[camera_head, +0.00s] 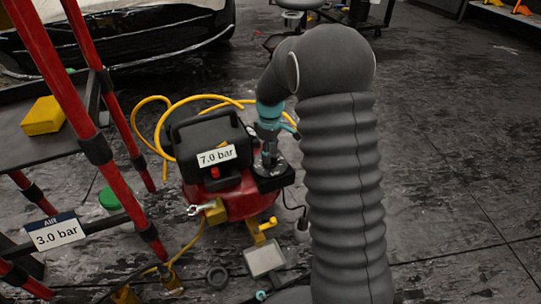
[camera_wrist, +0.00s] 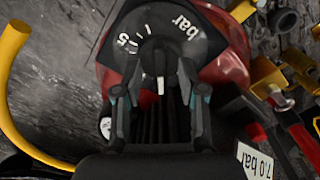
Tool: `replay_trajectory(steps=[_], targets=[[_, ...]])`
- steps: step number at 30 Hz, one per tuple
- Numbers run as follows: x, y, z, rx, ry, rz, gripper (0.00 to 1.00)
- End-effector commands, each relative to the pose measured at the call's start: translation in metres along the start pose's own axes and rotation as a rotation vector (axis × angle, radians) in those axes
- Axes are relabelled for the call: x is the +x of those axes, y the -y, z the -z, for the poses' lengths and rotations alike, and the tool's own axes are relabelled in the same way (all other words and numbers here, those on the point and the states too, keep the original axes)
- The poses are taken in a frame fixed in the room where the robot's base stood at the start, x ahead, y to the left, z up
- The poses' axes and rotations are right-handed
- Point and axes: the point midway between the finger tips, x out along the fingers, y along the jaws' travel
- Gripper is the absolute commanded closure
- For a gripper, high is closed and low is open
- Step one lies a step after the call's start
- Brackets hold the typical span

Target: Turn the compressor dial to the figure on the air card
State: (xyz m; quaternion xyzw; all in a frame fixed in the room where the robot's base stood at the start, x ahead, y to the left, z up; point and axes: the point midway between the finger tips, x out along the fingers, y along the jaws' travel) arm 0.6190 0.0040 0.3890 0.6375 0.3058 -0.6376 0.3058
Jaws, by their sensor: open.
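The air card (camera_head: 55,233), headed AIR, reads 3.0 bar and hangs by the red and black stand at the lower left of the head view. The red compressor (camera_head: 238,203) stands on the floor with a black housing. A label (camera_head: 217,156) on it reads 7.0 bar; it also shows in the wrist view (camera_wrist: 254,162). The dial (camera_wrist: 160,50) is dark, with white "bar", a 5 and a white mark. My gripper (camera_wrist: 160,95) is open, its fingers either side of the dial's near part. I cannot tell whether they touch it. In the head view my gripper (camera_head: 269,158) is above the compressor's right side.
A yellow hose (camera_head: 150,100) loops behind the compressor and shows at the left of the wrist view. Brass fittings (camera_wrist: 270,75) sit right of the dial. A yellow block (camera_head: 42,116) lies on a dark surface at left. The floor at right is clear.

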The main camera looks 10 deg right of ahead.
Motion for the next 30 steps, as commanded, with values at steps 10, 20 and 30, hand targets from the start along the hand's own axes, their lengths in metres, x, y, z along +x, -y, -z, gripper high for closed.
replay_trajectory(steps=[10, 20, 30], targets=[[0.0072, 0.0001, 0.0, 0.0, 0.0, 0.0, 0.59], [0.0071, 0.0002, 0.0, 0.0, 0.0, 0.0, 1.0], [0.0064, 0.0002, -0.0001, 0.048, 0.0, 0.0, 1.0]])
